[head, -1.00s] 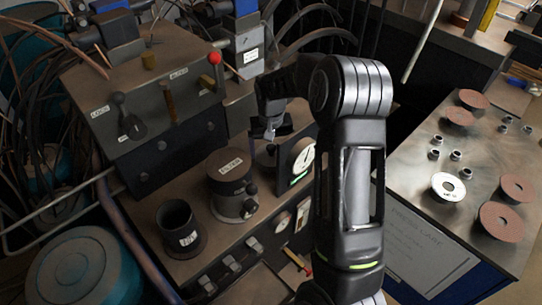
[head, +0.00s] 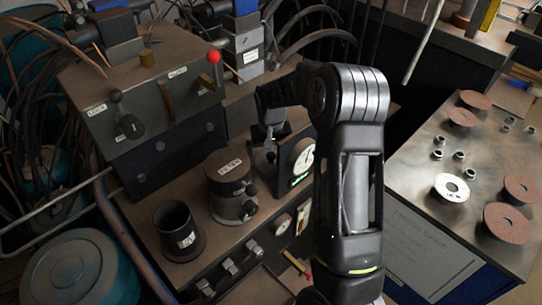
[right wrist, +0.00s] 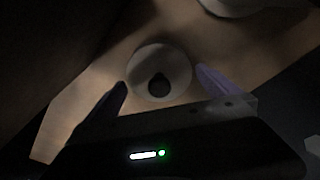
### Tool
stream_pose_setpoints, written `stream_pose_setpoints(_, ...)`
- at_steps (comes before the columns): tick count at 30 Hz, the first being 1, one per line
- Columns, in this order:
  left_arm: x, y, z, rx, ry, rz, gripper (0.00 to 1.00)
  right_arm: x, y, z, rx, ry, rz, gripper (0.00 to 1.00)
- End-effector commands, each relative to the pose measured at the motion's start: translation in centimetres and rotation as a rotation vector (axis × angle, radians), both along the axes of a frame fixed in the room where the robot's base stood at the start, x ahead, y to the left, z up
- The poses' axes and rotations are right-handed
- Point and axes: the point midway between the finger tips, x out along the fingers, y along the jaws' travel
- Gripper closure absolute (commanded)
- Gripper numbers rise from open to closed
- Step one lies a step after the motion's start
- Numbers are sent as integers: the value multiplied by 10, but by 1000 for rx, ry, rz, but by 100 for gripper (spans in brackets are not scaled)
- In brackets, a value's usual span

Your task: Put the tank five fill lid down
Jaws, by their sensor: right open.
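A round pale lid with a dark knob (right wrist: 176,66) lies below my right gripper in the right wrist view, dim and roughly between the two fingertips. I take it for the fill lid; no number can be read on it. My right gripper (head: 269,141) points down behind the gauge box in the head view. Its fingers are apart (right wrist: 160,92), one on each side of the knob, and hold nothing. In the head view the lid is mostly hidden by the gripper and gauge box. My left gripper is not in view.
A gauge box (head: 297,160) stands close beside the gripper. A labelled filter canister (head: 229,170) and an open dark cup (head: 179,232) stand to the left. A lever box (head: 150,95) is behind them. A metal table (head: 440,205) with discs and nuts is at right.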

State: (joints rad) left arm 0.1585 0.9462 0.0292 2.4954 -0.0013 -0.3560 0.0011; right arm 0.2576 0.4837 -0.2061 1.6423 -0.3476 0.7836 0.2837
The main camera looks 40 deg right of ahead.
Motion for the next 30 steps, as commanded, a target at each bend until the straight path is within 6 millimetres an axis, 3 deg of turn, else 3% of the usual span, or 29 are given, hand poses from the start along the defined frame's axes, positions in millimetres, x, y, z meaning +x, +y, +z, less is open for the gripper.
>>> stream_pose_setpoints(8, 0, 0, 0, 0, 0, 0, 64, -1, 2, 27, -1, -4, 1, 0)
stream_pose_setpoints(21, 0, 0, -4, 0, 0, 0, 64, -9, 8, 110, -1, -3, 0, 0)
stream_pose_setpoints(30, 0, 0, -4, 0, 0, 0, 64, -12, 9, 122, 0, 0, 0, 0)
